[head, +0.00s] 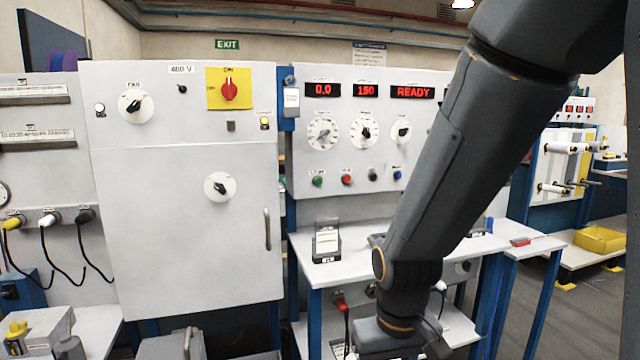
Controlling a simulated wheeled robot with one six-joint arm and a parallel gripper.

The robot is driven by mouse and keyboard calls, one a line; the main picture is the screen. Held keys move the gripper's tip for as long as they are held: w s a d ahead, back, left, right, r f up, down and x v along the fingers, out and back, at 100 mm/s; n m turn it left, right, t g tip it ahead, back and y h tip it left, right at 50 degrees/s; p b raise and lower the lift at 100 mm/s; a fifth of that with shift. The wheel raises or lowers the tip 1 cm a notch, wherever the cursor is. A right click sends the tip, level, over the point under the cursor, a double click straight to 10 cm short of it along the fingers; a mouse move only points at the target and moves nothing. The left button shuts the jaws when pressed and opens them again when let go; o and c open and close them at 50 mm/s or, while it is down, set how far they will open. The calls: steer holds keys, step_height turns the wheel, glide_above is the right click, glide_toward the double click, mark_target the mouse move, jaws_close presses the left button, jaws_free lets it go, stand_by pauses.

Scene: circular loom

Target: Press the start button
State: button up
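A control panel (300,130) stands in the middle, behind a small white-topped table. The displays above read 0.0, 150 and READY (412,92). My arm comes down from the upper right, in front of the panel's right part.
A grey cabinet (170,250) with a red-and-yellow switch (229,89) stands left of the panel. The white table (335,270) below the panel carries a small dark stand with a card (327,240). A yellow bin (600,238) sits at far right.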

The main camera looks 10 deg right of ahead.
jaws_close()
stand_by(1.4)
